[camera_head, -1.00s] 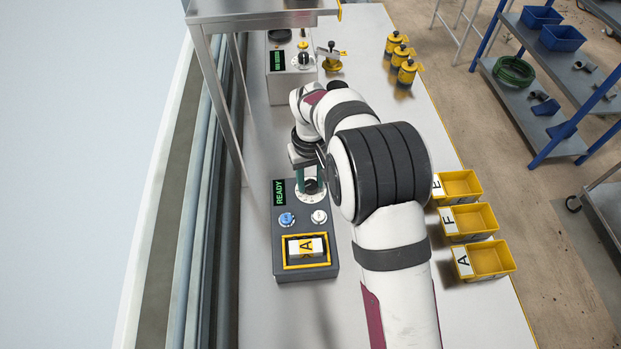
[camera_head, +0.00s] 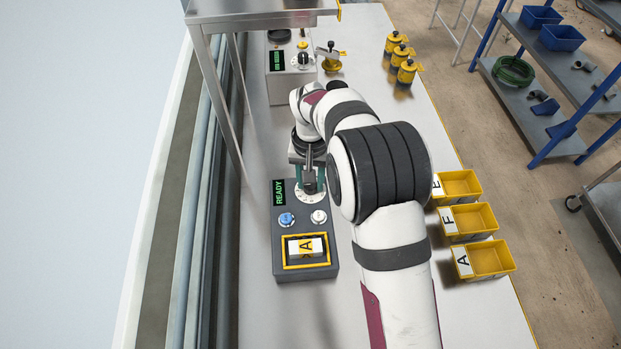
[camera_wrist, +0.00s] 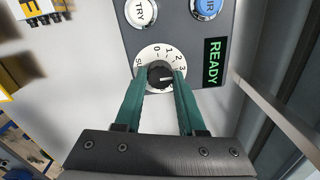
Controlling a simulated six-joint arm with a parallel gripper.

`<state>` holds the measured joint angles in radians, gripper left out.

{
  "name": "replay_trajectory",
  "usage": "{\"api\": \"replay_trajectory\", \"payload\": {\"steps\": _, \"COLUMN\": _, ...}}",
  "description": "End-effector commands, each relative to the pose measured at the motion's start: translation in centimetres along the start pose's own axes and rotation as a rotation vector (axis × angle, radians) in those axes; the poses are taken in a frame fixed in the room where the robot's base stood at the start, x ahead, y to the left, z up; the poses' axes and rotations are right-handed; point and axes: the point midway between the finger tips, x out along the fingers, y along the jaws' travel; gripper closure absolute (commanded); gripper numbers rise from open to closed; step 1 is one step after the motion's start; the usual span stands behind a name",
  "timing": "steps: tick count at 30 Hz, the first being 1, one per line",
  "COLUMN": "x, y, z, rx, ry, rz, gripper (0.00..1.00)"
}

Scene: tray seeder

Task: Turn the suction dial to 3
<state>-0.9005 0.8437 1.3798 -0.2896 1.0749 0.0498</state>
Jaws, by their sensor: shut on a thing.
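The suction dial (camera_wrist: 160,76) is a dark round knob on a white ring numbered 0, 1, 2, 3 and on. A pale line on the knob points toward the right side of the ring, near the 3; the exact mark is hard to tell. The dial's white ring (camera_head: 309,196) shows on the dark grey control box (camera_head: 283,268), partly covered by my gripper. My gripper (camera_wrist: 161,82) has its two green fingers shut on the knob, one on each side. In the head view my gripper (camera_head: 309,187) points down onto the dial.
A READY display (camera_head: 279,192), blue button (camera_head: 287,219) and white button (camera_head: 319,216) sit close to the dial. A yellow frame (camera_head: 283,252) holds a block marked A. Yellow bins (camera_head: 489,275) stand right. A metal stand (camera_head: 213,80) rises left.

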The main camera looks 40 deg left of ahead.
Motion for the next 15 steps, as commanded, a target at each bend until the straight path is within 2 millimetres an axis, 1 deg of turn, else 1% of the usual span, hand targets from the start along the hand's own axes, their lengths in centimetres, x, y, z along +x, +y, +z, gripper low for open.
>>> {"api": "replay_trajectory", "payload": {"steps": 8, "x": -0.1, "y": -0.01, "z": -0.07, "rx": 0.0, "ry": 0.002, "rz": -0.001, "gripper": 1.0}}
{"api": "replay_trajectory", "payload": {"steps": 9, "x": -0.1, "y": -0.01, "z": -0.07, "rx": 0.0, "ry": 0.002, "rz": -0.001, "gripper": 0.56}}
{"api": "replay_trajectory", "payload": {"steps": 13, "x": -0.07, "y": -0.01, "z": -0.05, "rx": 0.0, "ry": 0.002, "rz": 0.0, "gripper": 0.32}}
{"api": "replay_trajectory", "payload": {"steps": 15, "x": -0.06, "y": -0.01, "z": -0.04, "rx": 0.0, "ry": 0.001, "rz": 0.0, "gripper": 0.31}}
